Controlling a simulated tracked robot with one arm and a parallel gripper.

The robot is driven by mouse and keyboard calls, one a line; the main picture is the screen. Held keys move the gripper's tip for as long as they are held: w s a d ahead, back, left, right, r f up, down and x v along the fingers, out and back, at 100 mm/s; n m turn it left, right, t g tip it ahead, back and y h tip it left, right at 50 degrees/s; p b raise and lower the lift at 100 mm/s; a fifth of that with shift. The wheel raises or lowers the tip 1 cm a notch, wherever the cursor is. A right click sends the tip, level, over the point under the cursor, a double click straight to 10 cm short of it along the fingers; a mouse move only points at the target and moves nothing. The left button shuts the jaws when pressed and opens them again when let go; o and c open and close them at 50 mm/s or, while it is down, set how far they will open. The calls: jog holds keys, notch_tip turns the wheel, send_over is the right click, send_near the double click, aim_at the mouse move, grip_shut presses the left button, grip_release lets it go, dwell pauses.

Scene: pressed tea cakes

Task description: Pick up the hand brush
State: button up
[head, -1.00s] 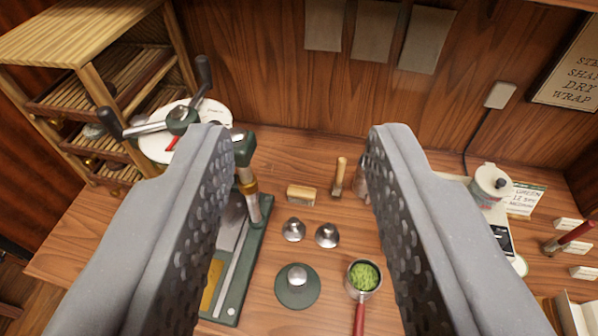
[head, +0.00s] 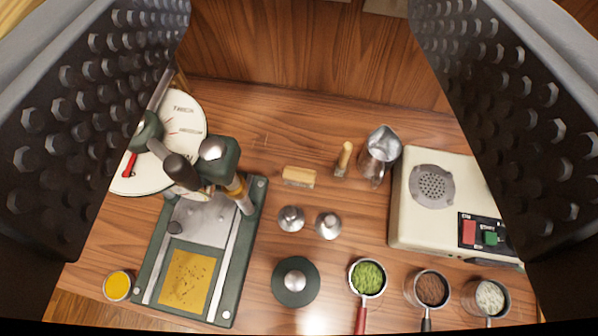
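The hand brush (head: 299,177) appears to be the small wooden block with a paler lower part, lying on the counter near the back, in the middle of the head view. A small upright tool with a wooden handle (head: 344,158) stands just right of it; I cannot tell exactly what it is. My gripper (head: 300,35) is wide open and empty, its two studded fingers along the left and right edges of the view. The brush lies between and beyond the fingers, untouched and fully visible.
A green press with a dial (head: 170,130) stands left. Two metal knobs (head: 291,218) and a round green tamper (head: 295,282) are in front of the brush. A metal jug (head: 380,153) and cream machine (head: 440,200) stand right. Filled cups, including a green one (head: 367,279), line the front.

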jog(key=o, duration=0.5)
jog(key=shift+w+f, duration=0.15)
jog(key=shift+w, duration=0.1)
jog(key=shift+o, duration=0.6)
jog(key=w+f+g+p, duration=0.2)
jog(key=w+f+g, duration=0.2)
jog(key=w+f, duration=0.4)
jog(key=shift+w+a+y, duration=0.25)
jog(key=shift+w+y, duration=0.05)
jog(key=shift+w, duration=0.05)
jog(key=m+g+p, duration=0.2)
jog(key=g+p, duration=0.5)
jog(key=g, duration=0.4)
send_over(300, 174)
notch_tip(300, 174, down, 31)
notch_tip(300, 174, down, 8)
jog(key=shift+s+d, duration=0.1)
jog(key=shift+f+b, duration=0.3)
jog(key=shift+f, duration=2.55)
